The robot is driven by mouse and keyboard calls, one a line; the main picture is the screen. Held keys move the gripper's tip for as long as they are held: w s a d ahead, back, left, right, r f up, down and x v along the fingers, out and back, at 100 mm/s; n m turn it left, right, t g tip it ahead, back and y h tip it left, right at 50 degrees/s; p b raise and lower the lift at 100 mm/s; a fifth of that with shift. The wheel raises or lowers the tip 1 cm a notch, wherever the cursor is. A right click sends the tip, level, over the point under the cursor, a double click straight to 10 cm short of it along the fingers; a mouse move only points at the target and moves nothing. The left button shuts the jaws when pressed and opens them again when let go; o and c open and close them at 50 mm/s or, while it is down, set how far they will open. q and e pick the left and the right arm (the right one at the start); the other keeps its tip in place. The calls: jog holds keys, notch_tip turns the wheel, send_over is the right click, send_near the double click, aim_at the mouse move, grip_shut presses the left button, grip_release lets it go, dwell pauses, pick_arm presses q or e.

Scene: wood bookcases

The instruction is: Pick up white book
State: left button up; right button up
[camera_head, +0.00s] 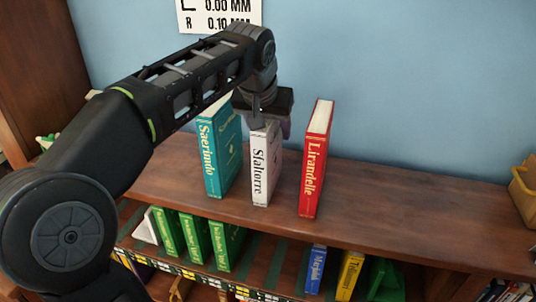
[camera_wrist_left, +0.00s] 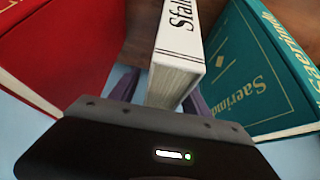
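The white book "Sfaltorre" (camera_head: 262,170) stands upright on the wooden shelf top, between a teal book (camera_head: 222,150) and a red book (camera_head: 317,160). My left gripper (camera_head: 268,124) points down over its top. In the left wrist view, the white book (camera_wrist_left: 180,55) lies between the two purple fingers of the left gripper (camera_wrist_left: 162,96). The fingers straddle it, with a small gap showing on the red book's side; contact on the other side is unclear. The gripper hides the book's upper end in the head view. My right gripper is not in view.
The teal and red books stand close on either side of the white one. Green books (camera_head: 192,238), a blue book (camera_head: 315,268) and a yellow book (camera_head: 349,275) stand on the lower shelf. The shelf top right of the red book is clear up to a yellow bin (camera_head: 524,190).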

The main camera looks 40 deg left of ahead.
pick_arm(q)
grip_shut()
dwell(0.4)
jog(key=shift+r, duration=0.1)
dwell(0.7)
